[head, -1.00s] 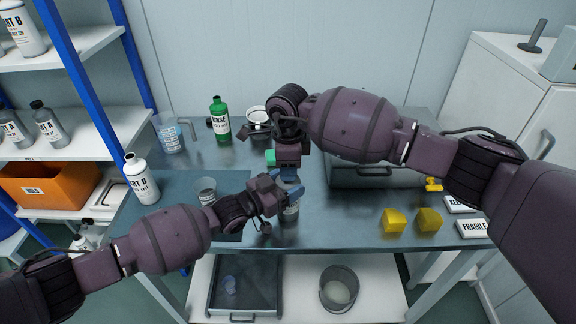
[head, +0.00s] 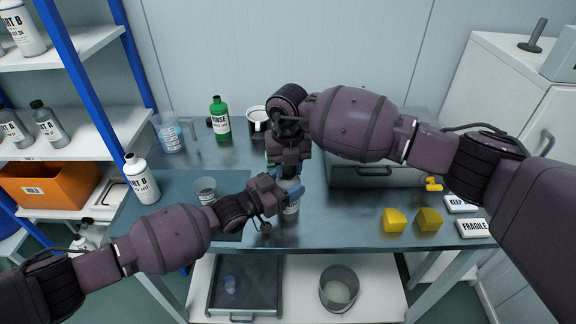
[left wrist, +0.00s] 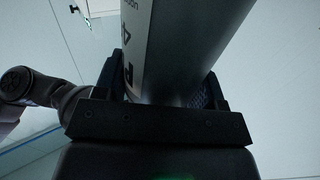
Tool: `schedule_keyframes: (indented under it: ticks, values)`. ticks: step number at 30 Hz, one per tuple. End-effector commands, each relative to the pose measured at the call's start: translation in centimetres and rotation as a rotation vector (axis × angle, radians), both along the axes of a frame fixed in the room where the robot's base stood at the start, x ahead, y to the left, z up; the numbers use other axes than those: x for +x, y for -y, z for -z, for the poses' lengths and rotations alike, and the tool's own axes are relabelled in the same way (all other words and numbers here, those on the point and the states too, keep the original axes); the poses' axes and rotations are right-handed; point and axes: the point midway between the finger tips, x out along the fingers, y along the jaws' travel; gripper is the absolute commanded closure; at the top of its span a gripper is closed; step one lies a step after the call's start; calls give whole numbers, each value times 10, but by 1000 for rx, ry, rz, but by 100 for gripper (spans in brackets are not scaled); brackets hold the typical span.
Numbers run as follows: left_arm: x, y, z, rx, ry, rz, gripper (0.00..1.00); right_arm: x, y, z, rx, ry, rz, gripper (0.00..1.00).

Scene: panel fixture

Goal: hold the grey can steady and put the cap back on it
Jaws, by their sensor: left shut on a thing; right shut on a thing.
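The grey can (head: 291,208) stands upright near the front edge of the table, with its top hidden behind the grippers. My left gripper (head: 279,187) is shut on the can's upper part from the left. The left wrist view shows the labelled can (left wrist: 190,45) between the two fingers (left wrist: 165,95). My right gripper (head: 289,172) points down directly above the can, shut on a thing. The cap is not visible in either view, and the right hand hides what it holds. I cannot tell whether the cap touches the can.
A beaker (head: 205,190) stands left of the can. A green bottle (head: 220,120), a white mug (head: 257,121) and a clear measuring cup (head: 168,132) are at the back. Yellow blocks (head: 396,220) lie to the right. A grey drawer box (head: 372,175) stands behind them.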

Motion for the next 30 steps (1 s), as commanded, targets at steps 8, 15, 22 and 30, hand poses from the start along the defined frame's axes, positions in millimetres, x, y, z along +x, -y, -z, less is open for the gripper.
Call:
schedule_keyframes:
  ticks: [8, 15, 22, 30]
  values:
    - [0, 0, 0, 0, 0, 0, 100, 0, 0, 0, -1, 0, 127, 64]
    - [0, 0, 0, 0, 0, 0, 100, 0, 0, 0, 0, 0, 124, 36]
    - [0, 0, 0, 1, -1, 0, 100, 0, 0, -1, 0, 0, 123, 36]
    - [0, 0, 0, 1, -1, 0, 100, 1, 0, -30, 1, 4, 123, 36]
